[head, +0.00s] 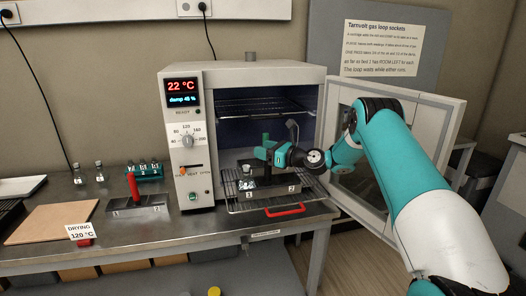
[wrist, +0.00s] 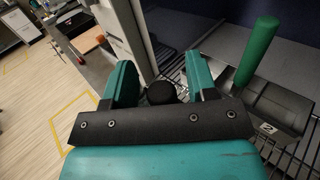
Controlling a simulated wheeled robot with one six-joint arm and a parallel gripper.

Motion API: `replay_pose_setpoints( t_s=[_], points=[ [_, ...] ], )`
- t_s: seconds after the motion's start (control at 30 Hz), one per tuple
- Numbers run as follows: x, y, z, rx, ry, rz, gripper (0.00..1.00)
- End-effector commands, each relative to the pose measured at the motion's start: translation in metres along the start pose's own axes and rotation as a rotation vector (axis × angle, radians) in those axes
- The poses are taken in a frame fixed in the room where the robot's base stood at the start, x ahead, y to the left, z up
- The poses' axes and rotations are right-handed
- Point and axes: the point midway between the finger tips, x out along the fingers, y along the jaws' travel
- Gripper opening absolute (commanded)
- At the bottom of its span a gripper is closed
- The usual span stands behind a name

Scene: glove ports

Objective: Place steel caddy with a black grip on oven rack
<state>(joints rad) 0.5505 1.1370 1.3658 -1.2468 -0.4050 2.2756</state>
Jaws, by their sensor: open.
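The oven rack (head: 312,198) is pulled partly out of the open oven, with a red handle at its front. It also shows in the wrist view (wrist: 307,158). A dark steel caddy (head: 270,193) with labels 1 and 2 and small glassware sits on the front of the rack. My gripper (head: 262,154) is over it with its jaws open. In the wrist view a black rounded grip top (wrist: 161,92) stands between the open fingers; the palm hides what is below it. Whether the fingers touch it I cannot tell.
A caddy with a green grip (wrist: 258,52) stands deeper on the rack, close beside my gripper. The oven door (head: 395,150) is open at the right, behind my arm. A red-grip caddy (head: 134,188), vials and a tan board (head: 45,210) are on the bench at left.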

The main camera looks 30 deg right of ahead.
Motion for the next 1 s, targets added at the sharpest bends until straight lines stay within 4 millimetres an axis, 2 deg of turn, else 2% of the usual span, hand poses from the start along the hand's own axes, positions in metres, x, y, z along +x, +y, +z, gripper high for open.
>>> replay_pose_setpoints(
  t_s=[0.2, 0.4, 1.0],
  points=[
    [-0.04, -0.001, -0.003, 0.003, 0.001, -0.004, 0.52],
    [-0.065, -0.001, -0.002, 0.003, 0.001, -0.003, 0.52],
    [-0.069, 0.0, -0.001, 0.001, 0.0, -0.002, 0.52]
  ],
)
